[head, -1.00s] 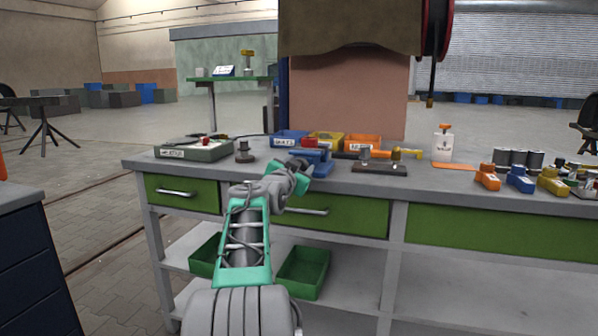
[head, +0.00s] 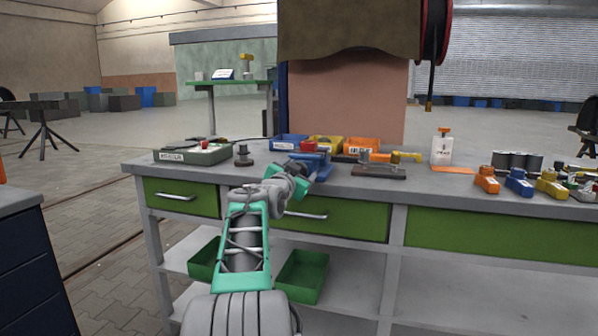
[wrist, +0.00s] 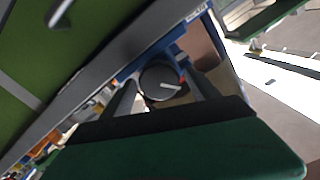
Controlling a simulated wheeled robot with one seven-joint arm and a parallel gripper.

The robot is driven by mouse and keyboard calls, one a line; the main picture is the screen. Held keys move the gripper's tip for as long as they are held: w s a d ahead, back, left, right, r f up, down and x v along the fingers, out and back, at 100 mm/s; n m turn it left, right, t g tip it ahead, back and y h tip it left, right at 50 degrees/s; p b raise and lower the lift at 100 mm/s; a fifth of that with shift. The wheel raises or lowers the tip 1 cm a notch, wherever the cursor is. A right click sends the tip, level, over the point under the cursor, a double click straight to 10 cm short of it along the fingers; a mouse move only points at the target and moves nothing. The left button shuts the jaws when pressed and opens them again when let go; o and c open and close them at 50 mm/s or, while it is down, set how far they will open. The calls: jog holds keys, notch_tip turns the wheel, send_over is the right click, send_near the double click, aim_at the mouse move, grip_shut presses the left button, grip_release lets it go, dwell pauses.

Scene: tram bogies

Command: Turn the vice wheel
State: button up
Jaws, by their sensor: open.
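The blue vice (head: 322,171) stands at the bench's front edge in the head view, partly hidden by my arm. Its wheel shows in the wrist view as a dark round disc (wrist: 157,73) with a light bar and a red mark on its face.
The grey bench (head: 430,186) has green drawers below.

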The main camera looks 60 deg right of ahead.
jog(key=s+a, duration=0.1)
jog(key=a, duration=0.6)
jog(key=shift+s+a+p, duration=0.15)
jog(key=shift+a+p, duration=0.2)
jog(key=shift+p, duration=0.05)
